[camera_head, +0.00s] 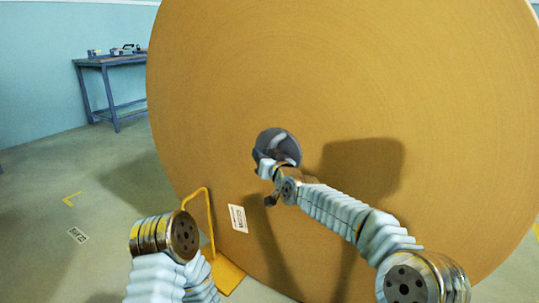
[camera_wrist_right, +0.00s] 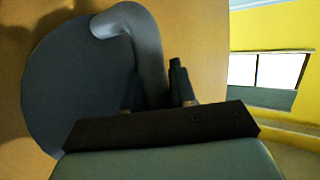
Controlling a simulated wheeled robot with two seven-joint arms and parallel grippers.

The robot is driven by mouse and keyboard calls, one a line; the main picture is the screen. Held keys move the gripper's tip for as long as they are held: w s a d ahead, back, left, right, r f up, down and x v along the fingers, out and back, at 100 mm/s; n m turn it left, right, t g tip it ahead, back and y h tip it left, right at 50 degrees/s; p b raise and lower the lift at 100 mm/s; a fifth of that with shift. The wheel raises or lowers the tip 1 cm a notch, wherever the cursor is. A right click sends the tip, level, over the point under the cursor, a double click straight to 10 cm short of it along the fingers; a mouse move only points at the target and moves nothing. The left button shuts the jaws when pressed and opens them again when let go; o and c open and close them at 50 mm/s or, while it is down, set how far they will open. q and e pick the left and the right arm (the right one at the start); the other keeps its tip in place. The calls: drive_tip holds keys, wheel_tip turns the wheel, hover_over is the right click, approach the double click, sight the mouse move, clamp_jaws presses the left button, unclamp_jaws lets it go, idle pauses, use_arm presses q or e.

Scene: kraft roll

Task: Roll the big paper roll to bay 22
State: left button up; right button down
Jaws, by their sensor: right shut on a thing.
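The big brown paper roll (camera_head: 340,70) stands on its edge with its flat face toward me and fills most of the head view. At its centre is a dark grey round core plug (camera_head: 285,144), also large in the right wrist view (camera_wrist_right: 70,85). A grey curved handle (camera_wrist_right: 147,45) stands out from the plug. My right gripper (camera_head: 266,170) is at the plug and shut on this handle; its dark fingers show in the wrist view (camera_wrist_right: 160,92). My left arm shows at the lower left, but its gripper is not visible.
A yellow chock (camera_head: 229,275) with a tall bent handle sits at the roll's lower left. A white label (camera_head: 238,218) is on the roll's face. A floor marking (camera_head: 78,235), too small to read surely, lies left. A blue workbench (camera_head: 108,61) stands behind; the left floor is open.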

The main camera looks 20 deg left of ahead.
drive_tip(key=c, duration=1.3)
unclamp_jaws()
drive_tip(key=shift+s+a+r, duration=0.1)
drive_tip(key=shift+a+r, duration=0.05)
drive_tip(key=shift+r, duration=0.2)
drive_tip(key=shift+s+a+f, duration=0.1)
drive_tip(key=shift+s+a, duration=0.1)
drive_tip(key=shift+a, duration=0.9)
use_arm(q)
drive_tip(key=shift+s+a+r, duration=0.1)
drive_tip(key=shift+a, duration=0.5)
drive_tip(key=shift+f+b, duration=0.7)
drive_tip(key=shift+f, duration=0.15)
use_arm(e)
drive_tip(key=v, duration=1.4)
drive_tip(key=shift+w+d+f, duration=0.2)
drive_tip(key=shift+w+d, duration=0.05)
drive_tip(key=shift+d, duration=0.15)
